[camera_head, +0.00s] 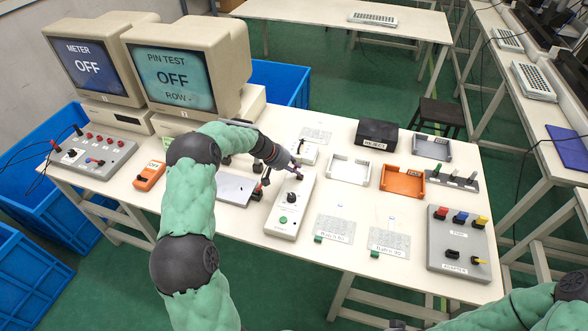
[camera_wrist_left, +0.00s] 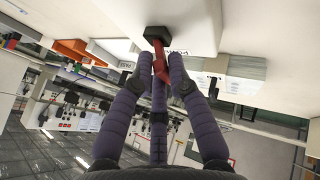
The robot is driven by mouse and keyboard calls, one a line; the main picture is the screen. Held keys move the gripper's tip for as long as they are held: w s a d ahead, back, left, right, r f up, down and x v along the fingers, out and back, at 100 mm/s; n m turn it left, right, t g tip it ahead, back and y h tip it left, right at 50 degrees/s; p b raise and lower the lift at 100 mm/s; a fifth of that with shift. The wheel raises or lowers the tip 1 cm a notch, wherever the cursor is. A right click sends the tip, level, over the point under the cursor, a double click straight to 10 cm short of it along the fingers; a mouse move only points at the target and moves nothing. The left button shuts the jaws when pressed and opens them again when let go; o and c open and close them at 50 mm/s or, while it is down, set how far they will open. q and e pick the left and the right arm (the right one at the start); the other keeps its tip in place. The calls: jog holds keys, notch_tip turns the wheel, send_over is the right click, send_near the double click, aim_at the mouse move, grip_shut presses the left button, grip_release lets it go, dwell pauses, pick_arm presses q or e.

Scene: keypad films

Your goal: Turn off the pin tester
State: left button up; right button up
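The pin tester monitor (camera_head: 172,72) at the back left reads PIN TEST, OFF, ROW -. A long white unit (camera_head: 290,205) with a black knob and a green button stands mid-table. Behind it is a small white box (camera_head: 309,154). My left gripper (camera_head: 292,166) is low over the space between them, partly hiding both. In the left wrist view, a red lever on a black base (camera_wrist_left: 159,62) lies between the fingertips of my left gripper (camera_wrist_left: 155,70); I cannot tell whether they touch it. My right arm (camera_head: 520,308) is at the bottom right; its gripper is mostly cut off.
A meter monitor (camera_head: 92,68) also reads OFF. A grey panel with plugs (camera_head: 92,158), an orange meter (camera_head: 150,175), a black reject box (camera_head: 376,135), trays, including an orange one (camera_head: 402,181), and an adapter plate (camera_head: 458,243) stand around. Films (camera_head: 335,229) lie on the front table.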

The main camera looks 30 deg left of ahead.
pick_arm(q)
jog(key=shift+o, duration=1.4)
jog(key=v, duration=1.2)
